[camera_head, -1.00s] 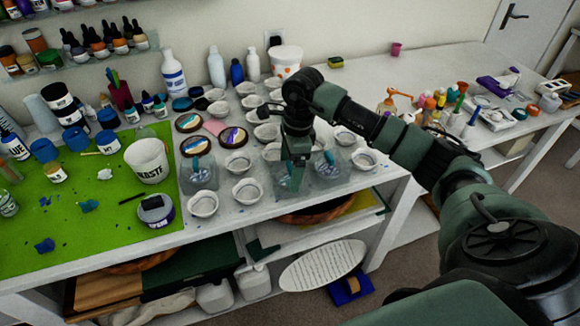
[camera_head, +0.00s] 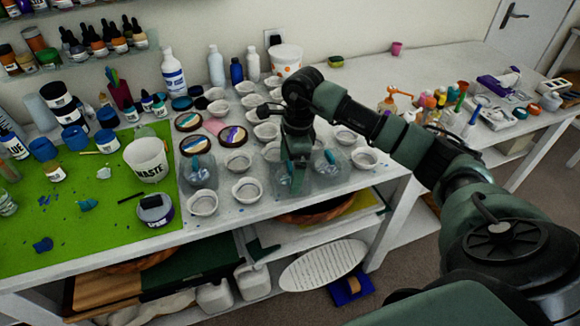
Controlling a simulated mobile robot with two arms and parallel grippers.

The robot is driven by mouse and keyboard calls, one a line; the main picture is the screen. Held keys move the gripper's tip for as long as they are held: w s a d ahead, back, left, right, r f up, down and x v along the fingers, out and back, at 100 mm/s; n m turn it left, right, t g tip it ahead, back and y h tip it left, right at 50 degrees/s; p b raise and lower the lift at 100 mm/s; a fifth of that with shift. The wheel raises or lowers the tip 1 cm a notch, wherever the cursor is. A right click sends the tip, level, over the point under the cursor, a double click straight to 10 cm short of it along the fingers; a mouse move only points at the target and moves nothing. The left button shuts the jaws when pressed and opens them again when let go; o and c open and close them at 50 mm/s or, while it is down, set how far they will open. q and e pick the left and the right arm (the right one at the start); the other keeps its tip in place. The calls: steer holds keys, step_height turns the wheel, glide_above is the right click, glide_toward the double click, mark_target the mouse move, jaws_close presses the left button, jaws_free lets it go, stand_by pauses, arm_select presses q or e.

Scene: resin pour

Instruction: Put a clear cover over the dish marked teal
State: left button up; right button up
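Several small white dishes stand in rows on the white table; one (camera_head: 247,189) is at the front, left of my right gripper. I cannot make out a teal mark on any dish. Clear covers with teal knobs stand along the front: one (camera_head: 202,174) at the left, one (camera_head: 329,168) right of my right gripper, and one (camera_head: 281,184) partly hidden behind it. My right gripper (camera_head: 298,182) points down, low over the front of the table at this last cover. Its fingertips are too small and dark to tell whether they hold the knob. My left gripper is not in view.
A green mat (camera_head: 95,212) with a WASTE cup (camera_head: 147,161) and jars lies to the left. Round coloured pieces (camera_head: 234,136) lie among the dishes. A spotted white tub (camera_head: 286,60) and bottles stand at the back.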

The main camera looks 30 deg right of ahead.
steer(key=r, duration=0.2)
steer(key=r+b, duration=0.1)
steer(key=r, duration=0.2)
steer(key=d+r, duration=0.1)
steer(key=r, duration=0.1)
steer(key=shift+s+r+b, duration=0.2)
steer(key=shift+r+b, duration=0.2)
stand_by(0.3)
